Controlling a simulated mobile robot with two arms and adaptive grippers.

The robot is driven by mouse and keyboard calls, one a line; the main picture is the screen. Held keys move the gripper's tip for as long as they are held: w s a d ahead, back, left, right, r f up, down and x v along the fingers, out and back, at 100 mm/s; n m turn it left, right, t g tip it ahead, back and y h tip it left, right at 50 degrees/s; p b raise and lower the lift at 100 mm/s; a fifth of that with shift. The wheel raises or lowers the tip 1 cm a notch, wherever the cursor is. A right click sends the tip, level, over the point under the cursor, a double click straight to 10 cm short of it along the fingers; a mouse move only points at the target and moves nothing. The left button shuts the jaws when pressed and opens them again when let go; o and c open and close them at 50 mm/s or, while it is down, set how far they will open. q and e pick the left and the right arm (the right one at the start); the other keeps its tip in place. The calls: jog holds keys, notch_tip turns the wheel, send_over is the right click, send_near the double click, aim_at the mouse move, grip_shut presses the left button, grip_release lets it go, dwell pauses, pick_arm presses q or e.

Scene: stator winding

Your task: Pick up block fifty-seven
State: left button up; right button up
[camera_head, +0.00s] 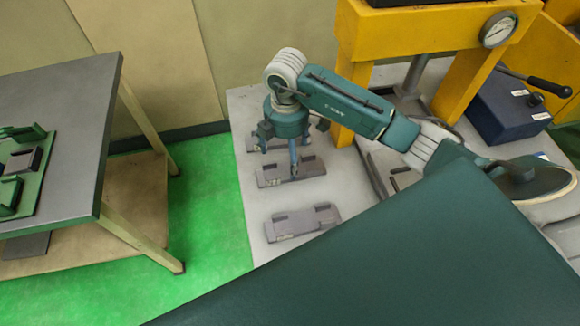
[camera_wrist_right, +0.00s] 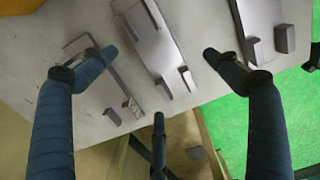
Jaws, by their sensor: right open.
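Several flat grey blocks with raised pieces lie in a row on a pale table. No number is legible, so I cannot tell which is block fifty-seven. In the head view, my right gripper (camera_head: 287,160) points down over the middle block (camera_head: 312,169); the front block (camera_head: 303,222) lies nearer, and another is partly hidden behind the gripper. In the right wrist view, my right gripper (camera_wrist_right: 160,80) is open, its fingers spread. The middle block (camera_wrist_right: 155,45) lies beneath the space between them, with one block (camera_wrist_right: 260,20) to the right and another (camera_wrist_right: 105,90) to the left. My left gripper is not in view.
A yellow press frame (camera_head: 400,32) with a round gauge (camera_head: 498,30) stands at the back right beside a dark blue box (camera_head: 510,108). A grey-topped table (camera_head: 72,110) with a green fixture (camera_head: 30,185) stands at left. Green floor (camera_head: 208,190) separates the tables.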

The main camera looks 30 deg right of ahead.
jog(key=shift+f, duration=0.4)
jog(key=f+p, duration=0.1)
jog(key=f, duration=0.1)
jog(key=d+f+p, duration=0.1)
jog(key=f, duration=0.2)
jog(key=shift+w, duration=0.2)
jog(key=shift+f, duration=0.3)
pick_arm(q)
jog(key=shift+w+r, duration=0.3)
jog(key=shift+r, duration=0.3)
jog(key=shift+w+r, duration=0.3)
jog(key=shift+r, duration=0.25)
pick_arm(e)
jog(key=shift+c, duration=0.5)
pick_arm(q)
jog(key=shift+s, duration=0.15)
pick_arm(e)
jog(key=shift+w+r, duration=0.1)
jog(key=c, duration=1.7)
